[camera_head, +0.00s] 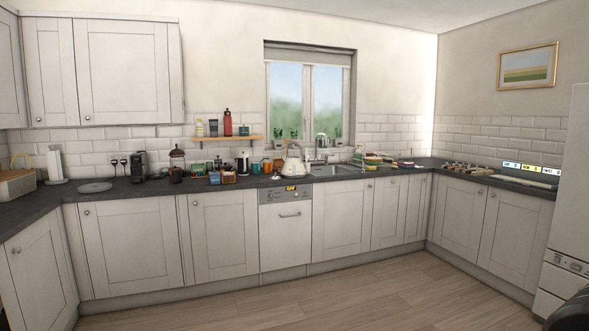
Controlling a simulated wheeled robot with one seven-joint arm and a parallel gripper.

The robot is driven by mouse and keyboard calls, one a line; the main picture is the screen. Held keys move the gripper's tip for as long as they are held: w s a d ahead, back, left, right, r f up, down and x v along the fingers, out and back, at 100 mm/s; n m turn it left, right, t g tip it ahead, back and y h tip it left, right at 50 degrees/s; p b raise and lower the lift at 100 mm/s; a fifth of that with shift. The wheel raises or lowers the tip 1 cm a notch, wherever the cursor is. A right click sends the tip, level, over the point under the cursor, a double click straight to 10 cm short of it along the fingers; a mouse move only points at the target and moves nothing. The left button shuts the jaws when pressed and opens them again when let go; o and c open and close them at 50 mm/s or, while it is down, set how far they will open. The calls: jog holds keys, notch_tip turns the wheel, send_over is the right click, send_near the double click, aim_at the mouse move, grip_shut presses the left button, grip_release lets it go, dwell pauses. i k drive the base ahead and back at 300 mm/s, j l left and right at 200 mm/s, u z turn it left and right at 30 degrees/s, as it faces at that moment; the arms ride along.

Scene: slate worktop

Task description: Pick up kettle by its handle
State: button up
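The kettle (293,168) looks white or cream. It stands upright on the dark slate worktop (140,189), above the dishwasher and just left of the sink. An arched handle shows over its top, below the window. The kettle is small in this view, so details of the handle and spout are hard to tell. My gripper is not in view. Nothing is seen touching the kettle.
A wooden shelf (228,138) hangs above the jars. The floor (330,299) before the dishwasher (286,235) is clear.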

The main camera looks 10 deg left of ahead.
aim_at(293, 167)
jog(key=i+j+u, duration=0.25)
jog(key=i, duration=0.15)
jog(key=i+j+u, duration=0.25)
jog(key=i, duration=0.15)
jog(key=i+u, duration=0.4)
jog(key=i, duration=1.55)
jog(key=i+z, duration=0.15)
jog(key=i, duration=0.7)
jog(key=i+j+z, duration=0.15)
jog(key=i, duration=0.75)
